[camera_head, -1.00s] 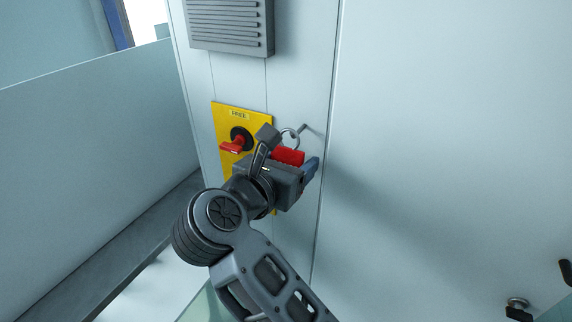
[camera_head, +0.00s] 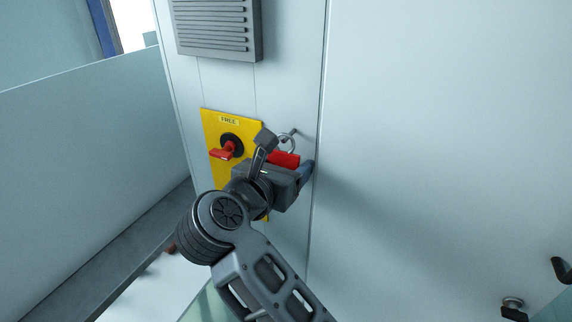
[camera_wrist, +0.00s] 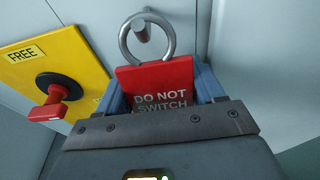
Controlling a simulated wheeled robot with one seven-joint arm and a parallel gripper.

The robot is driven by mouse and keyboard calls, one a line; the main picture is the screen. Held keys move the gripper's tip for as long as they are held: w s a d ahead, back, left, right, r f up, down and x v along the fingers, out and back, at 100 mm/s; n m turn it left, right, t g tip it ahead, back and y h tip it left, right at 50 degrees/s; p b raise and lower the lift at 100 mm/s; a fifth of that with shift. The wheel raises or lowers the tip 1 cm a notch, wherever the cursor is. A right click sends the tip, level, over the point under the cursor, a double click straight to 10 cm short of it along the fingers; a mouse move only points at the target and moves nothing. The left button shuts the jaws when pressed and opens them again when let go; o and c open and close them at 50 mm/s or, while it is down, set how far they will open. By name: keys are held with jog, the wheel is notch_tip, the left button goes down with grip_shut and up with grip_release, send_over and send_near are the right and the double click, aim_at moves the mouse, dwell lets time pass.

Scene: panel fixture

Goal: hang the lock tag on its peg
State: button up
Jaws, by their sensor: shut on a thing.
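The red lock tag (camera_wrist: 160,85), lettered "DO NOT SWITCH", stands upright between the blue fingers of my gripper (camera_wrist: 161,92) in the wrist view. Its metal ring (camera_wrist: 124,42) rises above the fingers. The grey peg (camera_wrist: 142,33) shows through the ring's opening in that view; I cannot tell whether its tip passes through. In the head view the red tag (camera_head: 284,160) shows above my gripper (camera_head: 290,170), with the ring (camera_head: 280,146) overlapping the peg (camera_head: 291,133). My gripper is shut on the tag, close to the panel, and hides its lower part.
A yellow plate (camera_head: 213,130) marked "FREE" with a red rotary switch (camera_head: 222,153) is left of my gripper. A grey louvred vent (camera_head: 216,28) is above. The white panel to the right is bare, with dark fittings (camera_head: 514,308) at lower right.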

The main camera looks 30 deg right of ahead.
jog(key=o, duration=1.1)
